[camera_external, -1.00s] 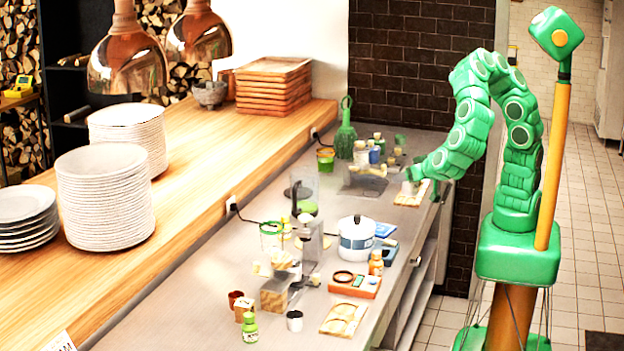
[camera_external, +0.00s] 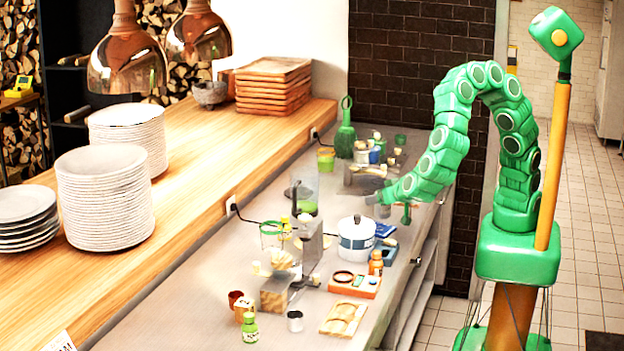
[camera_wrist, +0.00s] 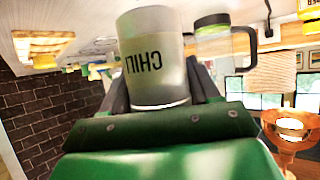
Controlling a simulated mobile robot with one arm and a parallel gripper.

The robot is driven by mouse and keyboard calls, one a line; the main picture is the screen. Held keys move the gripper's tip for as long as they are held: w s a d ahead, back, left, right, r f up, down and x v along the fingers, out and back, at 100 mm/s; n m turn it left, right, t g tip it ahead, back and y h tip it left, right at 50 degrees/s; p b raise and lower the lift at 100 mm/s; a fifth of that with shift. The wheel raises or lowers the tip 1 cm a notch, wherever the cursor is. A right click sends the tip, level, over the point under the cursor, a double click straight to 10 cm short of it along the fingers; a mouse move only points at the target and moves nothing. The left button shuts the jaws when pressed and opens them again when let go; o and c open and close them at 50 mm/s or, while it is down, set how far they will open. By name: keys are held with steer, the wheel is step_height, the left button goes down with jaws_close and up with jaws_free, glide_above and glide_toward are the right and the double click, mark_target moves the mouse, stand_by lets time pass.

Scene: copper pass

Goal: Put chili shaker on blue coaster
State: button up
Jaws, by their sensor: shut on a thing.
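The chili shaker (camera_wrist: 155,60), a grey-white cylinder lettered CHILI, appears upside down in the wrist view. My gripper (camera_wrist: 160,95) is shut on it, with dark fingers on both sides. In the external view my gripper (camera_external: 374,200) is over the counter, behind the white pot; the shaker is too small there to make out clearly. A flat blue item (camera_external: 384,229) lies just right of the pot. I cannot tell for sure whether it is the blue coaster.
The white pot (camera_external: 356,238) stands close in front of my gripper. A glass jug with green contents (camera_external: 306,195) stands to its left. An orange tray (camera_external: 354,285), an orange bottle (camera_external: 376,263) and a wooden board (camera_external: 343,318) are nearer the camera. Jars crowd the far end.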

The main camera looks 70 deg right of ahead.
mark_target(377, 209)
steer(key=shift+w+a+f, duration=0.15)
steer(key=shift+w+f, duration=0.2)
steer(key=shift+f, duration=1.7)
steer(key=shift+f, duration=0.1)
steer(key=o, duration=1.1)
steer(key=shift+v, duration=6.1)
